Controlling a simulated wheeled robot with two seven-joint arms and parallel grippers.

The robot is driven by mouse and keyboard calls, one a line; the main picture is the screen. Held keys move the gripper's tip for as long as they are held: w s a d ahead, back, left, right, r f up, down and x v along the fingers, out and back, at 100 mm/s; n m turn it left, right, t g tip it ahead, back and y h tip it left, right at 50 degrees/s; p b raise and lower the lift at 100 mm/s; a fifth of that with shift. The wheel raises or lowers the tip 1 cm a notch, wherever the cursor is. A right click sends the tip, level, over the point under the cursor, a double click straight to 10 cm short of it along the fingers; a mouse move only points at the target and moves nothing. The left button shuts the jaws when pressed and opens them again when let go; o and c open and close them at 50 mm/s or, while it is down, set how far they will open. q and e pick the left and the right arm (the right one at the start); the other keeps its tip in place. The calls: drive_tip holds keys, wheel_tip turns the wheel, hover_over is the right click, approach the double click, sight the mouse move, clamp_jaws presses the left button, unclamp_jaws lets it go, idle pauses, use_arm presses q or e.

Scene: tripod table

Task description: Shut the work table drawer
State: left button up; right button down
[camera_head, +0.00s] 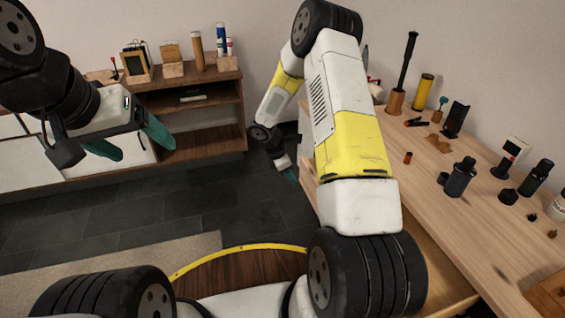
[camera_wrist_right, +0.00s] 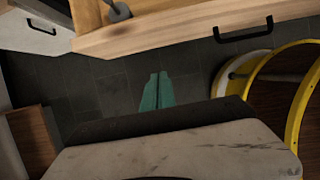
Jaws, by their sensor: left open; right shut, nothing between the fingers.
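The light wood work table (camera_head: 470,190) runs along the right of the head view. Its drawer (camera_head: 437,272) shows pulled out below the top, partly hidden by my right arm. In the right wrist view a light wood drawer front (camera_wrist_right: 170,24) with a black handle (camera_wrist_right: 243,28) crosses the top, and a grey round thing shows behind the front's edge. My right gripper (camera_wrist_right: 157,92) is shut and empty, below the drawer front in that view and apart from it. In the head view it is at the table's left side, partly hidden. My left gripper (camera_head: 130,140) is open and empty, far from the drawer.
Dark bottles (camera_head: 460,178), a yellow cylinder (camera_head: 423,92) and several small things stand on the table. A brown shelf unit (camera_head: 200,105) and white cabinets stand along the back wall. Dark tiled floor (camera_head: 190,195) lies free between, with a light rug (camera_head: 130,262) nearer.

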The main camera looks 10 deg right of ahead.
drive_tip(key=d+f, duration=0.7)
drive_tip(key=shift+w+f, duration=0.15)
drive_tip(key=shift+w, duration=0.1)
drive_tip(key=d, duration=0.8)
drive_tip(key=w+d, duration=0.1)
drive_tip(key=d, duration=0.7)
drive_tip(key=w+d, duration=0.1)
drive_tip(key=d, duration=0.7)
drive_tip(key=shift+d, duration=0.3)
drive_tip(key=shift+a, duration=0.1)
